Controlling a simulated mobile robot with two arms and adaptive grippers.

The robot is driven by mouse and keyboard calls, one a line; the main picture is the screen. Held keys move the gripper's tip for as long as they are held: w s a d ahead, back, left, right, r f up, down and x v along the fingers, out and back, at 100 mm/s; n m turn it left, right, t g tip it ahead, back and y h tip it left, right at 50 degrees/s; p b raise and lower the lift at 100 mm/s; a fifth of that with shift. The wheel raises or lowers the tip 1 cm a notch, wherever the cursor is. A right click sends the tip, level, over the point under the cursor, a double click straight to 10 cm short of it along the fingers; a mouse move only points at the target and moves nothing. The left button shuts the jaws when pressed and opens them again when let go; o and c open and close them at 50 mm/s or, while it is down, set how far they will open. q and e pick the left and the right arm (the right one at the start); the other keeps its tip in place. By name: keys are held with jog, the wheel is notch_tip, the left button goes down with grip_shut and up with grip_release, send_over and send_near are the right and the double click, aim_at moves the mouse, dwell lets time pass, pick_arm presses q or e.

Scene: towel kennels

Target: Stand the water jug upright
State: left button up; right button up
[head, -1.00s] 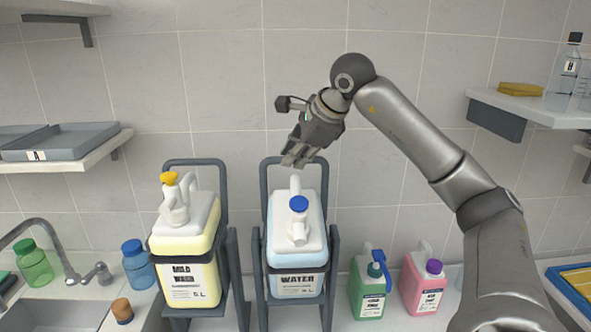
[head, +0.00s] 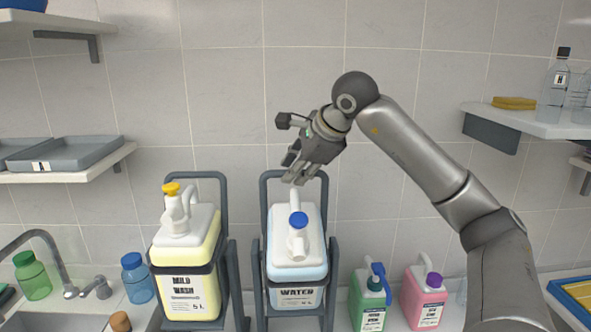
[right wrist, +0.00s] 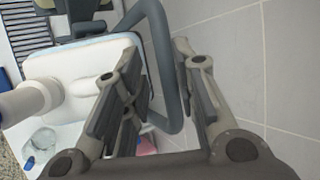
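The water jug (head: 298,262) is a pale blue and white container with a blue cap and a "WATER" label. It sits in a dark grey cradle (head: 331,272) and looks tipped forward, its white top and capped spout facing me. Its white handle (head: 295,200) rises at the back. My right gripper (head: 294,174) is just above and behind the handle, apart from it as far as I can tell. My left gripper is out of view.
A yellow mild wash jug (head: 187,262) stands in a similar cradle to the left. A green bottle (head: 369,297) and a pink bottle (head: 424,298) stand to the right. A tiled wall is close behind. Shelves hang at both sides; a sink is at lower left.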

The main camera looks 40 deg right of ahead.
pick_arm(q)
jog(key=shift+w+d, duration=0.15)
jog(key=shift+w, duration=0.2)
pick_arm(e)
jog(key=v, duration=1.1)
jog(key=shift+s+r, duration=0.2)
jog(key=shift+r, duration=0.05)
jog(key=shift+f, duration=0.1)
